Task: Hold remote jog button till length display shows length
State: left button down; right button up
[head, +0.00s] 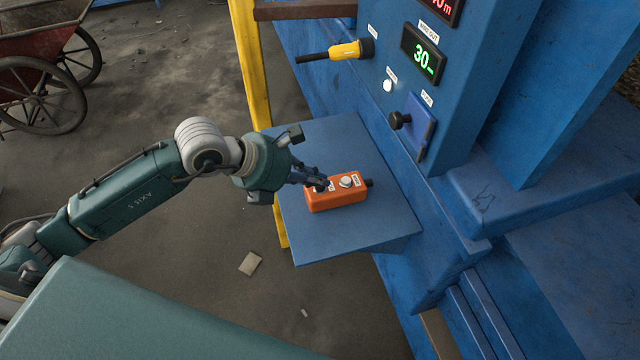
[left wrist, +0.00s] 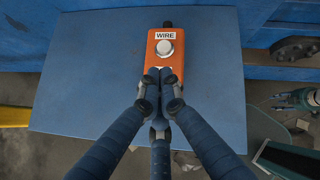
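The orange remote (head: 337,193) lies on the blue shelf (head: 345,237). Its round white button (head: 346,181) beside the WIRE label (left wrist: 165,36) is uncovered. My left gripper (head: 322,184) is over the remote's other end, fingertips together with nothing between them; it also shows in the left wrist view (left wrist: 165,76). The fingers hide the button area there, so I cannot tell whether one is pressed. A green display (head: 424,56) on the blue column reads 30. A red display (head: 441,8) above it is cut off. My right gripper (left wrist: 297,99) shows small at the right of the left wrist view.
A yellow-handled lever (head: 342,50), a white button (head: 387,86) and a black knob (head: 399,120) sit on the column beyond the shelf. A yellow post (head: 252,66) stands at the shelf's left. A red wheelbarrow (head: 37,48) is farther back left.

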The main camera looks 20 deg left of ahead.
aim_at(317, 188)
dwell(0.5)
pick_arm(q)
jog(key=shift+r+p, duration=0.35)
jog(key=shift+r, duration=0.45)
jog(key=shift+r+p, duration=1.45)
jog(key=shift+r, duration=1.1)
dwell(0.6)
